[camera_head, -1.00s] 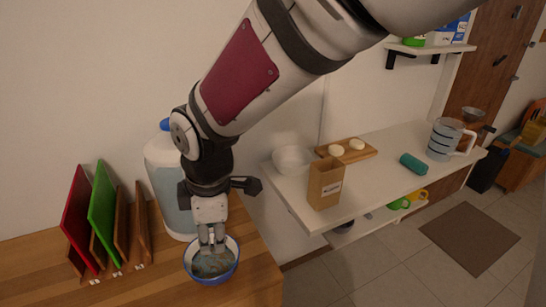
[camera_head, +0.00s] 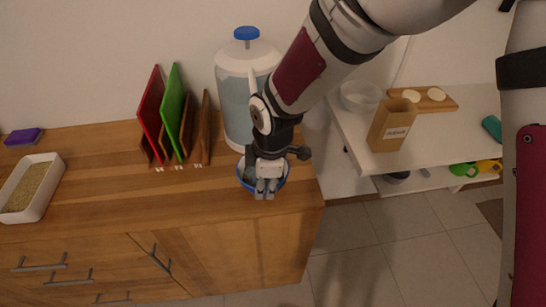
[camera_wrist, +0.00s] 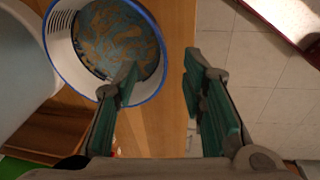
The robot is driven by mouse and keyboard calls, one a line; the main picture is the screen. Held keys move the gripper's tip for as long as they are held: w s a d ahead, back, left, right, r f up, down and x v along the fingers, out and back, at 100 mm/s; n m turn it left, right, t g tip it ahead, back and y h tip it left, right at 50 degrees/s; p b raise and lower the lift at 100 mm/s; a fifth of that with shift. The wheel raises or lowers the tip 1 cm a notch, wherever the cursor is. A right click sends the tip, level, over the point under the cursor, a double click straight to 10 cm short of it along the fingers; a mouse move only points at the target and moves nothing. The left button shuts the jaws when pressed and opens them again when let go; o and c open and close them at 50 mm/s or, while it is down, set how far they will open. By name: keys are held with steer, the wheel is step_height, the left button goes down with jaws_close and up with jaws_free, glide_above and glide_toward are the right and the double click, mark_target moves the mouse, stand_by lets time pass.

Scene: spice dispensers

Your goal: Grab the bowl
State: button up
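The bowl (camera_head: 241,176) has a blue rim and stands on the wooden counter near its right end, in front of a large clear dispenser. It also shows in the wrist view (camera_wrist: 112,38), upper left, with a blue and tan patterned inside. My gripper (camera_head: 265,193) is over the bowl's near side and hides part of it in the head view. In the wrist view my gripper (camera_wrist: 160,72) is open. Its left finger overlaps the bowl's inside and its right finger is outside the rim. I cannot tell whether either finger touches the bowl.
The dispenser (camera_head: 236,85) with a blue lid stands just behind the bowl. Chopping boards (camera_head: 172,112) stand in a rack to its left. A white tray (camera_head: 51,191) lies far left. A white shelf (camera_head: 432,152) at right holds a clear bowl (camera_head: 361,97) and a paper bag (camera_head: 391,125).

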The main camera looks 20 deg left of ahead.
steer(key=f, duration=0.4)
steer(key=shift+w+a+f, duration=0.1)
steer(key=shift+w+a, duration=0.15)
steer(key=shift+w, duration=0.05)
steer(key=shift+c, duration=0.4)
jaws_close()
